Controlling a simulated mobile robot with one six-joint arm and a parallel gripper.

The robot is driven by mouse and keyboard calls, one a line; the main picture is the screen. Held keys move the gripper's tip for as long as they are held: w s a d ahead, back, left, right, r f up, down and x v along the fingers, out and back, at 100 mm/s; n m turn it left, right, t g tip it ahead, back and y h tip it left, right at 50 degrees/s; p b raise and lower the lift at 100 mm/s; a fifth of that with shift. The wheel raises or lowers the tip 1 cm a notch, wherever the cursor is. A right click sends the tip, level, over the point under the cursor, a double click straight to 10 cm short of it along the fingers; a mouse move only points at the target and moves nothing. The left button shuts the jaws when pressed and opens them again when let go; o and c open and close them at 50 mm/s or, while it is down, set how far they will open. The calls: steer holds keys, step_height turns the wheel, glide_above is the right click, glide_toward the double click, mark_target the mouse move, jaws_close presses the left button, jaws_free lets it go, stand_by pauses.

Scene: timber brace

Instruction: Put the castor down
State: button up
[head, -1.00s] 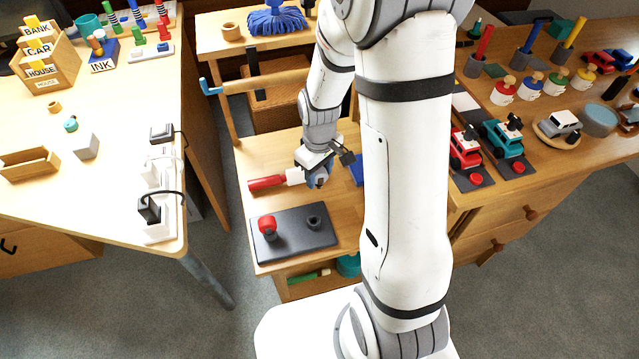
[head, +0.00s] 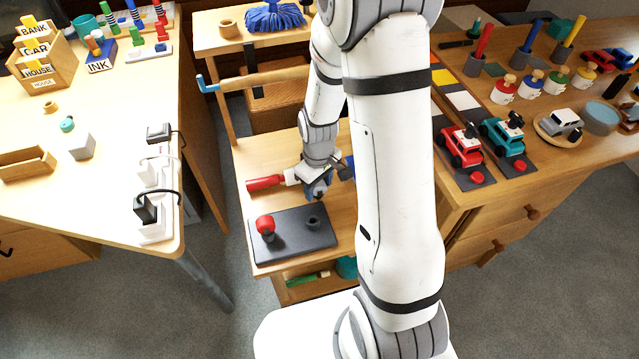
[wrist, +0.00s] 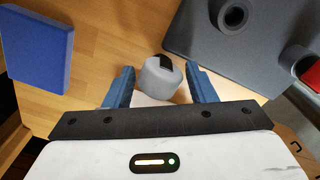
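The castor (wrist: 160,78), a rounded pale grey piece with a black patch, is between the two blue fingers of my gripper (wrist: 160,84) in the wrist view. A narrow gap seems to show on each side of it, so the fingers look open around it. A white part shows below it. In the head view my gripper (head: 317,190) is low over the wooden shelf (head: 340,225), behind the dark board (head: 290,237). The castor is mostly hidden there, and its contact with the surface cannot be made out.
The board carries a red-topped piece (head: 265,226) and an empty dark ring (head: 314,222), which also shows in the wrist view (wrist: 233,15). A red-handled tool (head: 265,184) lies left of my gripper. A blue block (wrist: 38,45) stands at left in the wrist view. Bare wood lies between.

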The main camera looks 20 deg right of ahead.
steer(key=o, duration=0.3)
steer(key=shift+r, duration=0.1)
step_height(320, 180, up, 13)
steer(key=p, duration=0.3)
steer(key=s+r+m, duration=0.2)
steer(key=s+r, duration=0.1)
steer(key=s, duration=0.1)
steer(key=s+r+m+t, duration=0.1)
steer(key=s+r+m, duration=0.1)
steer(key=s+r, duration=0.2)
steer(key=s+r+m+t, duration=0.1)
steer(key=s+r+m, duration=0.1)
steer(key=s+r, duration=0.2)
steer(key=shift+s+d+r, duration=0.1)
steer(key=shift+s+r, duration=0.05)
steer(key=shift+s, duration=0.7)
